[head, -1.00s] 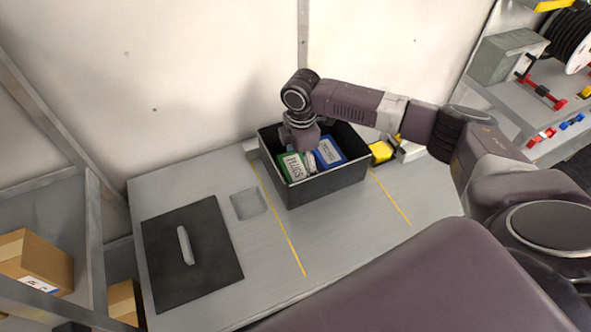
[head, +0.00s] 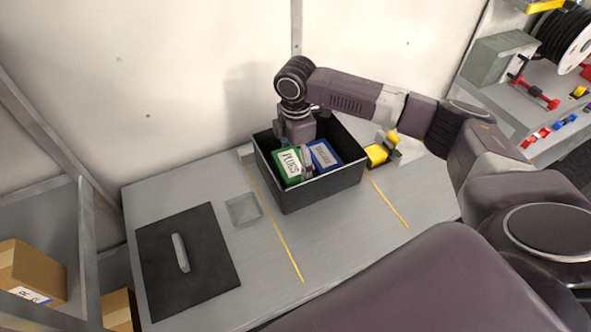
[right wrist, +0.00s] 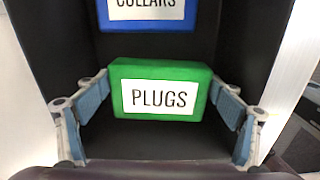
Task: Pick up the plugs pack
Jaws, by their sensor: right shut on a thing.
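The plugs pack (head: 286,164) is a green box with a white PLUGS label, in the left part of a black open bin (head: 325,187). In the right wrist view the pack (right wrist: 160,70) sits between the two fingers of my right gripper (right wrist: 160,90), which touch its left and right sides. In the head view my right gripper (head: 300,155) reaches down into the bin, shut on the pack. The pack is still within the bin walls; its underside is hidden. My left gripper is out of view.
A blue collars pack (head: 325,153) lies in the bin beside the plugs pack. A yellow item (head: 376,154) stands right of the bin.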

